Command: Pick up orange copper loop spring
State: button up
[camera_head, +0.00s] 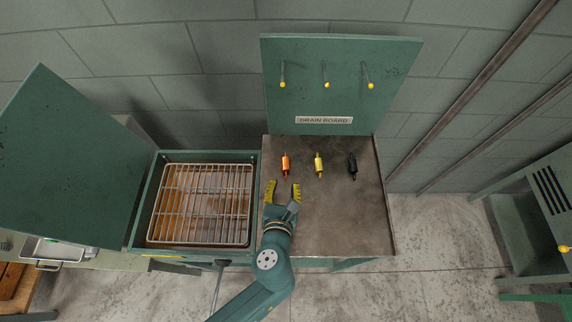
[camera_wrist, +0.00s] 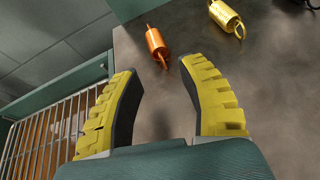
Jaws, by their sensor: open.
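The orange copper loop spring (camera_head: 285,164) lies on the metal drain board top at its left side, with its loops pointing toward and away from the back panel. My gripper (camera_head: 282,190) is open and empty, just short of the spring on its near side. In the wrist view the orange spring (camera_wrist: 156,43) shows beyond the fingertips, between them and apart from both. My gripper's two yellow ridged fingers (camera_wrist: 163,75) are spread wide.
A yellow spring (camera_head: 319,165) and a black spring (camera_head: 352,166) lie in a row to the right. The green back panel (camera_head: 300,60) carries yellow-tipped pegs. A wire-rack basin (camera_head: 153,205) adjoins at left. The front of the board (camera_head: 345,220) is clear.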

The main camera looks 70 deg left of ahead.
aim_at(286, 171)
jog(key=b+x, duration=0.1)
jog(key=x, duration=0.6)
jog(key=shift+s+r+b, duration=0.1)
jog(key=shift+b, duration=0.2)
jog(key=shift+d, duration=0.1)
grip_shut()
